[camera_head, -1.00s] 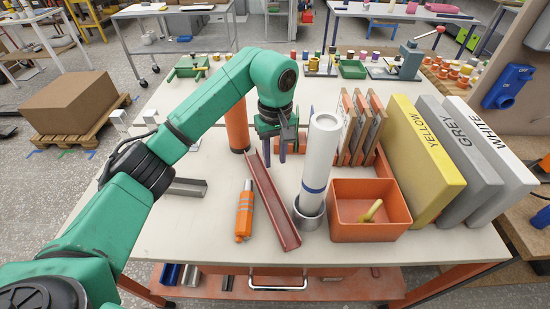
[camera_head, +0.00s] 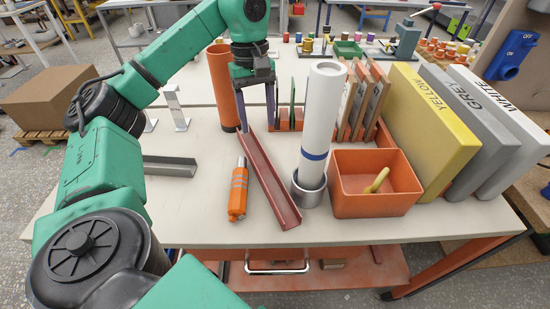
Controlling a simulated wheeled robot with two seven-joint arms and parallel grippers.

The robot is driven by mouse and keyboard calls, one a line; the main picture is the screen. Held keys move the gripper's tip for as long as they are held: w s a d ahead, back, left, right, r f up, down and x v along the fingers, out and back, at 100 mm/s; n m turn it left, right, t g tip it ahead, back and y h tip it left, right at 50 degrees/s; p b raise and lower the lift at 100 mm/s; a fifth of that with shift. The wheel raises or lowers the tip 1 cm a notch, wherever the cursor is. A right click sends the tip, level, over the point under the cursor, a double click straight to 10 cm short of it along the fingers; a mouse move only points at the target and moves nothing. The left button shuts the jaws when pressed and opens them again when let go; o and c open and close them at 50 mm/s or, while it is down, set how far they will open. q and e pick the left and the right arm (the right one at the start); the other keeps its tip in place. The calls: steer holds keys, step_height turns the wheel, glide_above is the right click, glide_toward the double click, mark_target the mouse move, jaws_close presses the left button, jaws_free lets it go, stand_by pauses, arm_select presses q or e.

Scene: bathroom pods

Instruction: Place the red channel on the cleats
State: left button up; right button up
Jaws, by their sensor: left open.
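The red channel (camera_head: 268,182) lies slanted on the white tabletop, its near end by the front edge. My left gripper (camera_head: 256,127) is open at the channel's far end, one finger on each side in the picture; contact cannot be told. Two small silver upright brackets (camera_head: 176,108) stand left of the gripper; they may be the cleats, but I cannot be sure. My right gripper is out of view.
A white tube (camera_head: 319,125) stands in a metal cup just right of the channel. An orange-grey cylinder (camera_head: 238,190) lies left of it. An orange tube (camera_head: 221,85) stands behind. A grey channel (camera_head: 168,166) lies left. An orange bin (camera_head: 372,197) stands right.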

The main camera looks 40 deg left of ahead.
arm_select(q)
steer(key=b, duration=0.5)
glide_above(264, 173)
steer(key=a, duration=0.1)
steer(key=f, duration=0.8)
steer(key=shift+w+a+f, duration=0.15)
steer(key=shift+w, duration=0.25)
steer(key=f, duration=0.3)
steer(key=d+f, duration=0.1)
steer(key=shift+s+f, duration=0.25)
steer(key=shift+f, duration=0.1)
jaws_close()
